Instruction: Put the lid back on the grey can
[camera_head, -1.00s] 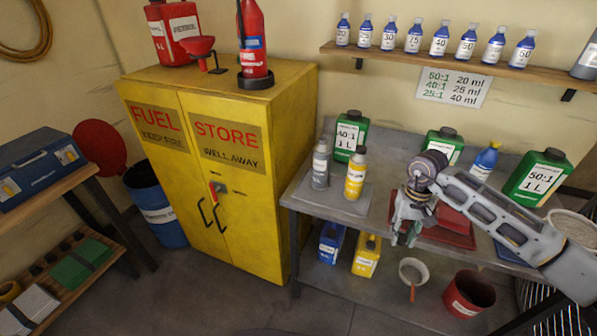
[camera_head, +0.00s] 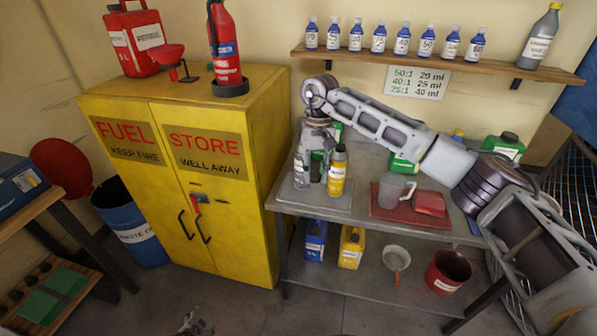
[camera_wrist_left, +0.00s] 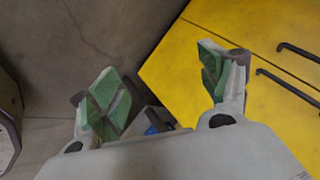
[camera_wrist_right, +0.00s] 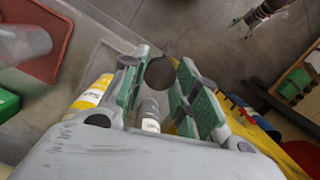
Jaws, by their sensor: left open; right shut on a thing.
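The grey can (camera_head: 301,170) stands upright on a mat at the left end of the bench, beside a yellow can (camera_head: 337,173). My right gripper (camera_head: 318,166) is at the two cans and partly covers the grey can's top. In the right wrist view, my right gripper (camera_wrist_right: 160,85) is shut on a dark round lid (camera_wrist_right: 159,73). The grey can (camera_wrist_right: 149,115) shows just below the lid there; whether they touch is unclear. My left gripper (camera_head: 192,325) is low, in front of the fuel cabinet; in the left wrist view (camera_wrist_left: 162,92) it is open and empty.
A red tray (camera_head: 385,212) with a clear jug (camera_head: 393,190) and red cloth-like item (camera_head: 430,203) lies right of the cans. Green containers (camera_head: 503,148) stand behind. The yellow cabinet (camera_head: 180,215) borders the bench. A bottle shelf (camera_head: 425,62) hangs above.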

